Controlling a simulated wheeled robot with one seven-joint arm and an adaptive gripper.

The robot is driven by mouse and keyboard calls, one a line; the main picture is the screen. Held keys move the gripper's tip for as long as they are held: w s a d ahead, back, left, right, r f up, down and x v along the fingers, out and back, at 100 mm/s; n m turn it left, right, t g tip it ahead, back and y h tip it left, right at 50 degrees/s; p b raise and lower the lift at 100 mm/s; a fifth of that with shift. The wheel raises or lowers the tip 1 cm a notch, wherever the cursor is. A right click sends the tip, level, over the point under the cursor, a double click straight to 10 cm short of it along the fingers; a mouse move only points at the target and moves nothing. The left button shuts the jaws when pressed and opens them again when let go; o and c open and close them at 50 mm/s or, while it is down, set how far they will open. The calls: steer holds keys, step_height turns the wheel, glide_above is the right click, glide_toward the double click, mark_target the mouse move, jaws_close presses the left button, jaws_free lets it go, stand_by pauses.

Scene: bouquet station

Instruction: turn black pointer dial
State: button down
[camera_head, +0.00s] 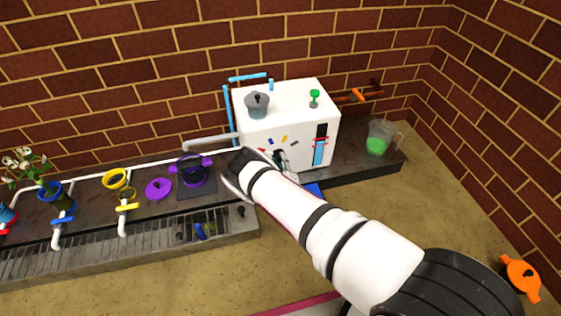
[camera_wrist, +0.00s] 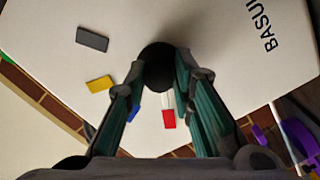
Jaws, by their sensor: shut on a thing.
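The black pointer dial (camera_wrist: 158,66) shows in the wrist view as a dark round knob on the face of a white box (camera_wrist: 225,45). The fingers of my gripper (camera_wrist: 166,78) reach up to it, one on each side, and are shut on it. Its pointer cannot be made out. Grey (camera_wrist: 92,39), yellow (camera_wrist: 99,84), blue (camera_wrist: 134,114) and red (camera_wrist: 169,119) marks lie around the dial. In the head view my gripper (camera_head: 281,158) is at the front of the white box (camera_head: 268,128), and my arm and gripper hide the dial.
The box front has a blue level gauge (camera_head: 320,148). A grey lidded vessel (camera_head: 257,106) and a green valve (camera_head: 314,97) are on top. A beaker of green liquid (camera_head: 377,144) stands right. Purple (camera_head: 196,172), yellow (camera_head: 116,180) and blue (camera_head: 56,197) pots stand left along the bench.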

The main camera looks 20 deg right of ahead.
steer(key=shift+w+r+m, duration=0.1)
steer(key=shift+w+m, duration=0.05)
steer(key=shift+m, duration=0.25)
steer(key=m+y, duration=0.1)
steer(key=m, duration=2.1)
steer(key=shift+w+r+g+y, duration=0.1)
steer(key=shift+g+y, duration=0.2)
steer(key=shift+y, duration=0.1)
stand_by(0.4)
steer(key=c, duration=1.4)
jaws_free()
steer(key=shift+o, duration=0.2)
